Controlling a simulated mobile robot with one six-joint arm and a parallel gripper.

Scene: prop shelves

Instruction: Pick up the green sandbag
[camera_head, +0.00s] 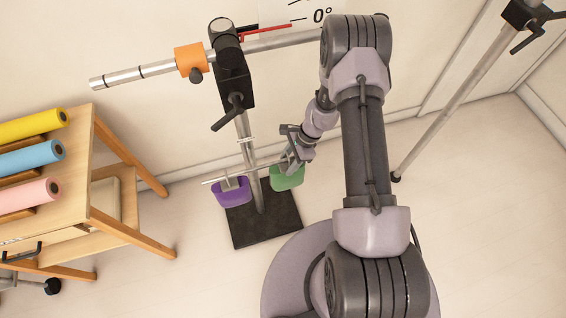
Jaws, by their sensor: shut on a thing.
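The green sandbag (287,179) hangs low near the stand's pole, beside a thin horizontal rod (245,171). My gripper (292,164) is right above it at the end of the arm and is shut on it. The fingers cover the top of the sandbag, so the exact grip is hidden. The purple sandbag (231,191) hangs on the left part of the same rod. I cannot tell whether the green sandbag still touches the rod.
A metal stand with a black base (265,222) and an upright pole (243,130) is close to my gripper. A crossbar with an orange clamp (190,60) runs above. A wooden rack (112,218) with colored rolls stands left. A slanted pole (450,100) is at right.

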